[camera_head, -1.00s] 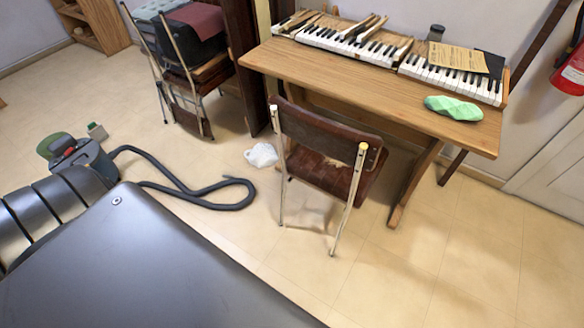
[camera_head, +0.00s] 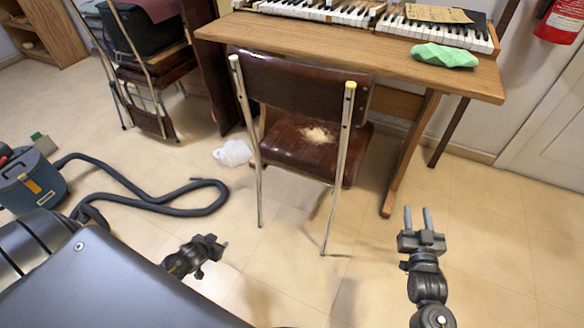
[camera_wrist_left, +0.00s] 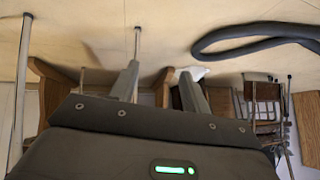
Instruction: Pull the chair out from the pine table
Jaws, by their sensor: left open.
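The chair (camera_head: 305,88) has a dark brown backrest, a dark brown seat (camera_head: 295,145) with a pale patch, and metal tube legs. It stands in front of the pine table (camera_head: 300,42), its back towards me and its seat partly under the tabletop. My left gripper (camera_head: 219,246) is low at the left, in front of the chair and apart from it. In the left wrist view its two fingers (camera_wrist_left: 158,88) are spread with nothing held; that view is upside down. My right gripper (camera_head: 417,218) is to the right of the chair, fingers upward, apart and empty.
Piano keyboards (camera_head: 435,28) and a green cloth (camera_head: 444,55) lie on the table. A white crumpled thing (camera_head: 233,153) and a black hose (camera_head: 150,199) from a blue vacuum cleaner (camera_head: 28,182) lie left. Stacked chairs (camera_head: 150,60) stand behind.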

